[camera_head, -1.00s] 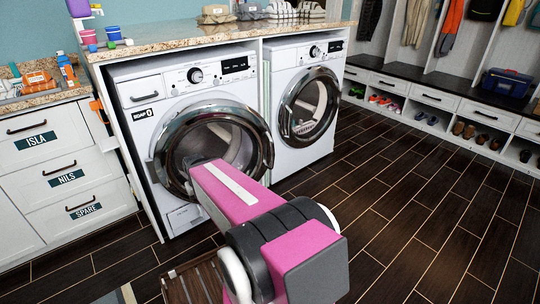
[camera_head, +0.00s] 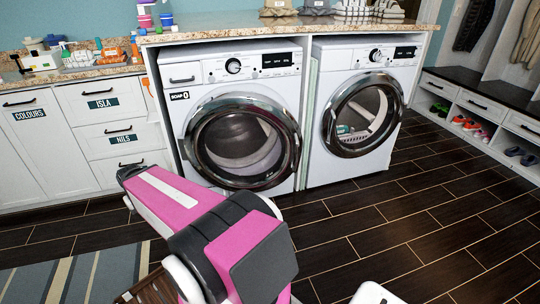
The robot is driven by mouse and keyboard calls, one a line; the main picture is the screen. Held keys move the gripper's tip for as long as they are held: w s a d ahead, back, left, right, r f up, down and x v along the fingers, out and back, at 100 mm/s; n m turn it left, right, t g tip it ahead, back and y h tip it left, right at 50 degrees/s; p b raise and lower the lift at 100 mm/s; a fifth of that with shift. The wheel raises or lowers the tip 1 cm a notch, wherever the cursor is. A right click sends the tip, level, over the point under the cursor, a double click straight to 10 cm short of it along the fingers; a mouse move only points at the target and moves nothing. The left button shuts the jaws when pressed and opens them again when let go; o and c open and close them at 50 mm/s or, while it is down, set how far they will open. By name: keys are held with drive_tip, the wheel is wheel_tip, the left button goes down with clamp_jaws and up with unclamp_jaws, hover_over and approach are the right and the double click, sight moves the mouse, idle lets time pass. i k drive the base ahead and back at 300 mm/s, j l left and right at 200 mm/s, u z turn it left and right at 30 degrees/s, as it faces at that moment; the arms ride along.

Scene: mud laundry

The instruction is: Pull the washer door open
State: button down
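The left front-loading machine (camera_head: 186,132) has a drawer at its top left and a "SOAP" label, so it appears to be the washer. Its round door (camera_head: 292,150) has a dark chrome rim and glass, with the drum visible behind. The door looks shut or nearly shut; I cannot tell whether it is slightly ajar. My pink and grey arm reaches from the bottom centre up to the left, its far end in front of the drawers, left of and below the door. My gripper does not show clearly; it is hidden beyond the arm.
A second front-loader (camera_head: 391,137) stands to the right, its round door shut, with something pale inside. A granite counter (camera_head: 215,33) runs above both. White drawers (camera_head: 128,141) stand to the left. A striped rug (camera_head: 72,278) lies at bottom left. Dark floor (camera_head: 420,225) at right is clear.

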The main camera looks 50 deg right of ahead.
sight(191, 145)
drive_tip(key=k+l+u, duration=0.15)
drive_tip(key=u, duration=0.8)
drive_tip(key=k, duration=0.15)
drive_tip(key=k+z, duration=0.15)
drive_tip(key=z, duration=0.35)
drive_tip(key=k+z, duration=0.15)
drive_tip(key=z, duration=0.35)
drive_tip(key=k+z, duration=0.1)
drive_tip(key=z, duration=0.4)
drive_tip(key=k+l+z, duration=0.1)
drive_tip(key=z, duration=0.4)
